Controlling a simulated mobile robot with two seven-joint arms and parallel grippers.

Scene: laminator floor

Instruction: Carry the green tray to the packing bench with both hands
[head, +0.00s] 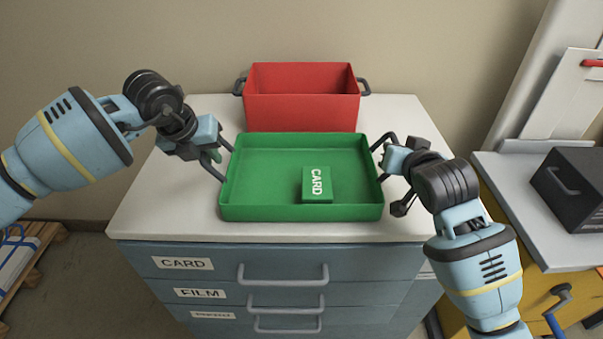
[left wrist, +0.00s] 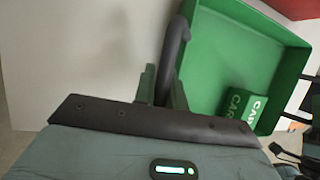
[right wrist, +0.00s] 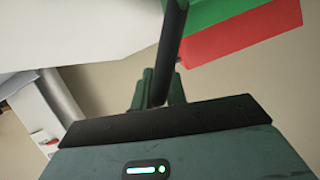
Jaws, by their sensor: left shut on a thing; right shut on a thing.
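The green tray (head: 255,212) is over the white top of the drawer cabinet, in front of a red box, and looks level. I cannot tell whether it touches the top. A green pack marked CARD (head: 317,186) lies inside it, right of the middle. My left gripper (head: 224,160) is shut on the tray's dark left handle, which shows between the fingers in the left wrist view (left wrist: 172,55). My right gripper (head: 384,162) is shut on the dark right handle, which also shows in the right wrist view (right wrist: 170,50).
The red box (head: 302,112) with dark handles stands right behind the tray. The drawer cabinet (head: 340,262) has labelled drawers with grey pulls. At the right is a grey-topped yellow unit (head: 510,195) with a dark box (head: 572,188). A wooden pallet (head: 38,245) is at the left.

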